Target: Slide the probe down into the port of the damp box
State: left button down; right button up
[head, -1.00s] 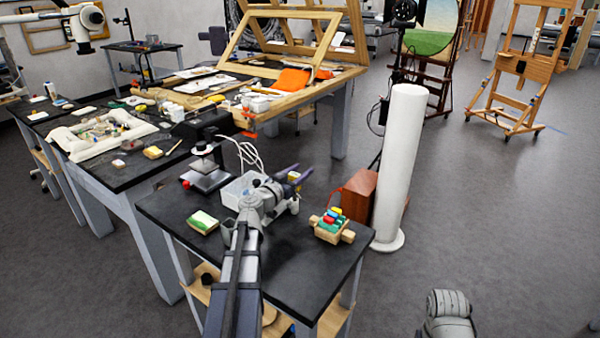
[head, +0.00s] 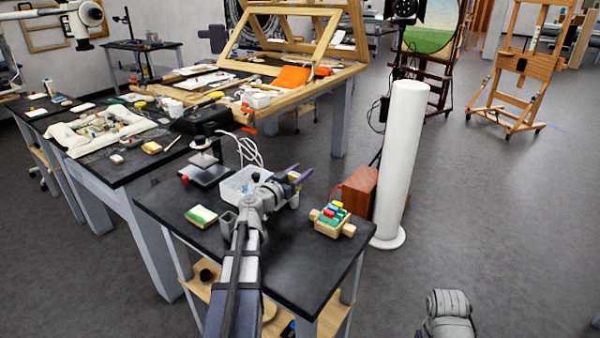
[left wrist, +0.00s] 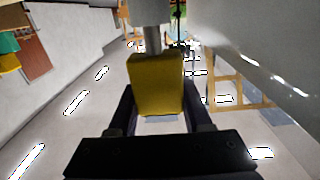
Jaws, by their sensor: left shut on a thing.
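My left gripper (head: 292,175) is shut on the yellow handle of the probe (left wrist: 156,84), near the back edge of the small black table. In the left wrist view its dark fingers flank the handle. A grey metal shaft runs from the handle to a wider pale cylinder; I cannot tell whether that cylinder belongs to the probe. In the head view the arm and gripper hide most of the probe. The damp box appears to be the whitish, see-through box (head: 234,186) left of the gripper. I cannot make out its port. My right gripper is out of view.
A wooden block with coloured pieces (head: 332,219) stands right of my left arm. A green-topped block (head: 201,216) lies at the left. A small stand (head: 205,165) is behind it. A white column (head: 402,165) and a reddish-brown box (head: 360,190) stand beyond the table.

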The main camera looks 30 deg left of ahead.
aim_at(292, 178)
pick_arm(q)
jog(key=shift+f, duration=0.2)
jog(key=shift+c, duration=1.3)
grip_release()
jog(key=s, duration=0.8)
jog(key=shift+a, duration=0.3)
jog(key=shift+w, duration=0.1)
jog(key=shift+r, duration=0.1)
